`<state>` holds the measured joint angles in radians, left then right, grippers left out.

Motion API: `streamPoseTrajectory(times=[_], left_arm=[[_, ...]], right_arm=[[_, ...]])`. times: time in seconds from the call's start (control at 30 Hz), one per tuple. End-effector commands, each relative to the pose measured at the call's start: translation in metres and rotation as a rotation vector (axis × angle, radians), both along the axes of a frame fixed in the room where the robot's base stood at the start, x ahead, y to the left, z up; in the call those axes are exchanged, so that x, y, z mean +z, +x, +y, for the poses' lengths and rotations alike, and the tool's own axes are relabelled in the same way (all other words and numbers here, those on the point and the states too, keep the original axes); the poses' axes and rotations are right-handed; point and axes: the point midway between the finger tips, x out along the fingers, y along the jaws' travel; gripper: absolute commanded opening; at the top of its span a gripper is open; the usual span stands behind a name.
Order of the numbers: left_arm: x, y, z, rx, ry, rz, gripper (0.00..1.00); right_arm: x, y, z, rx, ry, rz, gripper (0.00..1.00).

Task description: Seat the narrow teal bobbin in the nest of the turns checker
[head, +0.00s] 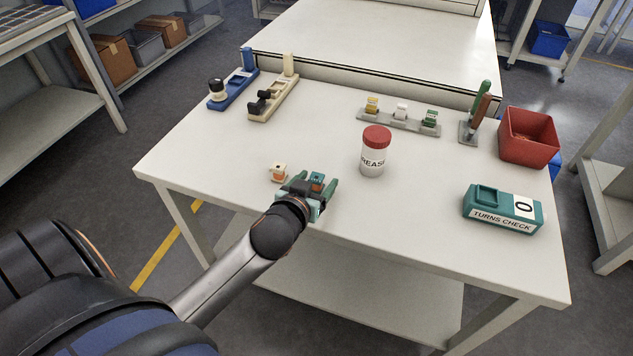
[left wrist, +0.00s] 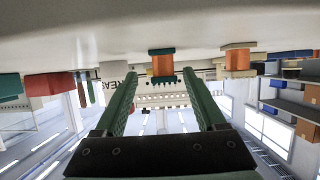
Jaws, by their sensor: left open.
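The teal bobbin (head: 317,179), with teal flanges and a copper-orange winding, stands on the near left part of the table. My left gripper (head: 314,187) is open at the bobbin, its green fingers pointing towards it. In the left wrist view the bobbin (left wrist: 163,66) shows between the fingertips, with gaps on both sides, so it is not gripped. The turns checker (head: 503,209) is a teal box at the right of the table, with a square nest (head: 486,196) in its top left and a "0" display. The nest looks empty. My right gripper is not in view.
A cream bobbin (head: 279,172) stands just left of the teal one. A red-lidded grease jar (head: 374,158) stands between the gripper and the checker. A grey rack (head: 398,121) with small bobbins, a tool holder (head: 468,132) and a red bin (head: 528,138) are farther back.

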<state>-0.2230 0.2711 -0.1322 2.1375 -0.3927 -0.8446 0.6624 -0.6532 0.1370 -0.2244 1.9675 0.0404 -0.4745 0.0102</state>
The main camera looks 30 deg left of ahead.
Motion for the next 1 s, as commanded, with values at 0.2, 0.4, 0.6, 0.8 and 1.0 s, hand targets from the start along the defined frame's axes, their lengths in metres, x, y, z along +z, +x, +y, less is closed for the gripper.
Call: streamPoseTrajectory(times=[0.2,0.4,0.6,0.8,1.0], left_arm=[[-0.012,0.029,0.012,0.000,0.001,-0.001,0.72],[-0.015,0.037,0.014,0.000,0.001,0.001,0.72],[-0.015,0.036,0.014,0.000,0.001,0.000,0.68],[-0.015,0.036,0.014,0.000,0.001,0.000,0.46],[-0.015,0.036,0.014,0.000,0.001,0.000,0.23]], right_arm=[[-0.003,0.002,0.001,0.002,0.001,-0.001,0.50],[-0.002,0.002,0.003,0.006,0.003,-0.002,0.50],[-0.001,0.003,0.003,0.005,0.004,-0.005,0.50],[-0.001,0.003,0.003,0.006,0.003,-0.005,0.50],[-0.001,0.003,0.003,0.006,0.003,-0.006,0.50]])
